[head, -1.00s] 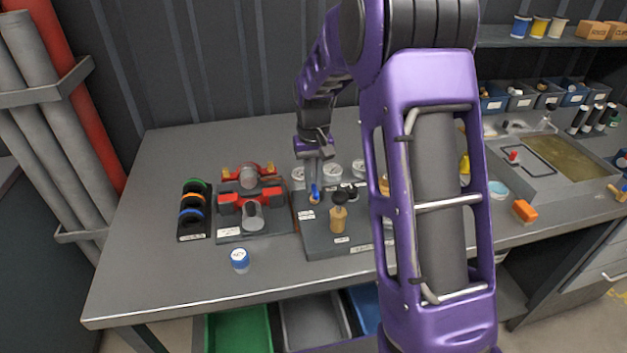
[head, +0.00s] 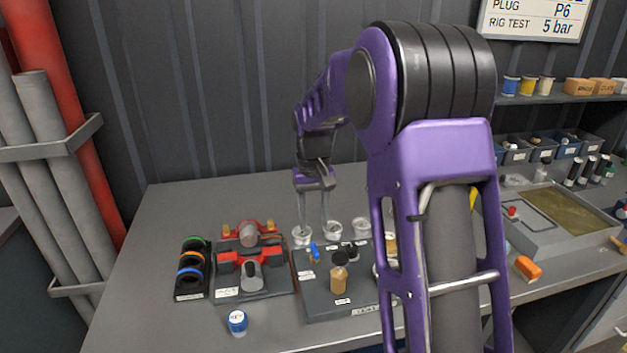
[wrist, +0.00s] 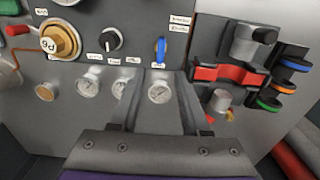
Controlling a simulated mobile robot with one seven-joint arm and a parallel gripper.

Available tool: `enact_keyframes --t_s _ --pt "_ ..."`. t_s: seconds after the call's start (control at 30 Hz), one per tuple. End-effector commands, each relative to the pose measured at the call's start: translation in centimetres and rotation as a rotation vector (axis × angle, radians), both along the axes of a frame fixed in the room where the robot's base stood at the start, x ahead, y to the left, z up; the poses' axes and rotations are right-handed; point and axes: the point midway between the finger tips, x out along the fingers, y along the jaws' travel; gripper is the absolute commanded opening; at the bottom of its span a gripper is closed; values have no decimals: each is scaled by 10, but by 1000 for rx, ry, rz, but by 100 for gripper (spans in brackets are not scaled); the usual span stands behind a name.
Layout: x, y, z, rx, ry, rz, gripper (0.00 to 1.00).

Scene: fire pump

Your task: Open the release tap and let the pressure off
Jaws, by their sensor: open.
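The release tap is likely the small blue lever (head: 315,252) on the grey test panel (head: 325,305). In the wrist view the blue lever (wrist: 161,48) stands just beyond my fingertips, its long side pointing roughly away from me. My gripper (head: 314,225) is open and empty, above and behind the lever, apart from it. Its two fingers also show in the wrist view (wrist: 162,76), with a gauge (wrist: 160,92) visible between them. Several round gauges (head: 302,235) line the back of the panel. Their needles are too small to read.
A black knob (wrist: 110,40) and a brass plug (wrist: 60,38) sit beside the lever on the panel. A red and grey clamp fixture (head: 250,265) and a rack of coloured rings (head: 192,270) stand to the left. A blue-capped pot (head: 237,322) is in front.

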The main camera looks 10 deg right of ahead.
Motion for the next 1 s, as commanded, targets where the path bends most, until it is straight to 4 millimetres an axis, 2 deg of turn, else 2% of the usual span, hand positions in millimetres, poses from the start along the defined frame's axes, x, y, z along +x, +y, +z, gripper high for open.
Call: enact_keyframes --t_s 0.03,0.2,0.4,0.6,1.0 --pt "1 0 15 0 -4 0 46" --pt "0 0 56 0 -3 0 46" --pt "0 0 91 0 -1 1 46" --pt "0 0 105 0 1 1 46" --pt "-1 0 106 -3 -1 2 46"
